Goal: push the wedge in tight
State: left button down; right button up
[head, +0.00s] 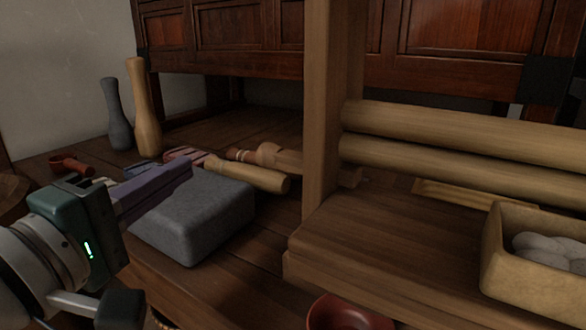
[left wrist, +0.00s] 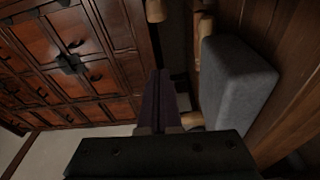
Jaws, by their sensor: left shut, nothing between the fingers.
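A pale wooden piece (head: 285,159) that looks like the wedge meets the left side of the upright post (head: 322,110). A short end shows right of the post; how deep it sits I cannot tell. My left gripper (head: 189,164) is shut and empty, its purple fingers pointing toward the post over the grey block (head: 195,217). The fingertips are left of the wedge and apart from it. In the left wrist view the shut fingers (left wrist: 161,85) point up the picture beside the grey block (left wrist: 233,85). My right gripper is not in view.
A rounded wooden handle (head: 248,174) lies by the grey block, between the fingertips and the post. Two bottle-shaped pieces (head: 145,110) stand behind. Two rollers (head: 450,135) run right from the post.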

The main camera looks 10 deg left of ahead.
pick_arm(q)
jog(key=w+d+b, duration=0.3)
jog(key=w+d, duration=0.2)
jog(key=w, duration=0.2)
jog(key=shift+d, duration=0.3)
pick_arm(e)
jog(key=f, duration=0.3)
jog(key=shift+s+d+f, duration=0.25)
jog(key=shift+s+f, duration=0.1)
pick_arm(q)
jog(key=shift+w+f, duration=0.1)
jog(key=shift+w, duration=0.05)
